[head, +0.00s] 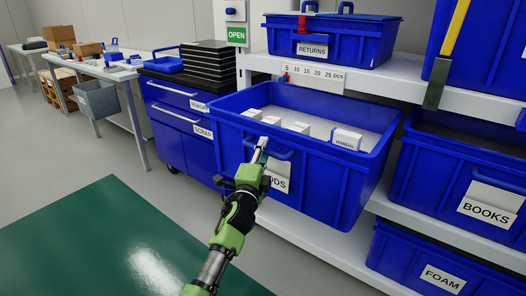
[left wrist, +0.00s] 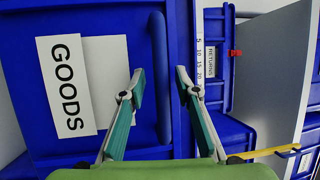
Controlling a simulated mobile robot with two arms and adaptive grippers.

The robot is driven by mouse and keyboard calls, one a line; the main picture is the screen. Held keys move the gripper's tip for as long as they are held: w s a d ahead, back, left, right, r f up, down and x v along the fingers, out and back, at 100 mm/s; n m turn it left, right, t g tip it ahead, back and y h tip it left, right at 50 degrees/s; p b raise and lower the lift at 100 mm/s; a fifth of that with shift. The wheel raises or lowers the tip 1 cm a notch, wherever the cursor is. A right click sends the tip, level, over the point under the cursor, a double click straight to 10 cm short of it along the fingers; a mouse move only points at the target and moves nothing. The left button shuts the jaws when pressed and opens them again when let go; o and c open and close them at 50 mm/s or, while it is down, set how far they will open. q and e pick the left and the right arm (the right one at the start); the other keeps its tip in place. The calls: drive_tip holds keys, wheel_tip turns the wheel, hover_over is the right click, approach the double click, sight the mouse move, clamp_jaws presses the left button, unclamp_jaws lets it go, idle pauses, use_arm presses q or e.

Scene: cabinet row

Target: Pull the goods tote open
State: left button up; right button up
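The goods tote (head: 345,185) is a blue bin on the middle shelf, standing out past the shelf's front edge. Several small white boxes lie inside it, one marked MANUAL. Its front has a blue bar handle, which shows in the left wrist view (left wrist: 159,60) beside the GOODS label (left wrist: 67,85). My left gripper (head: 262,148) is at the handle, partly covering the label in the head view. Its fingers (left wrist: 159,76) are apart, one on each side of the handle bar; contact cannot be told. My right gripper is not in view.
The RETURNS tote (head: 345,48) stands on the shelf above. The BOOKS tote (head: 470,175) is at right and the FOAM tote (head: 410,262) below. A blue drawer cabinet (head: 180,125) stands close at left. The floor in front, with a green mat (head: 100,240), is clear.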

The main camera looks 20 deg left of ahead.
use_arm(q)
drive_tip(key=shift+s, duration=0.15)
drive_tip(key=s+f, duration=0.2)
drive_tip(key=s, duration=0.9)
drive_tip(key=shift+s+d, duration=0.3)
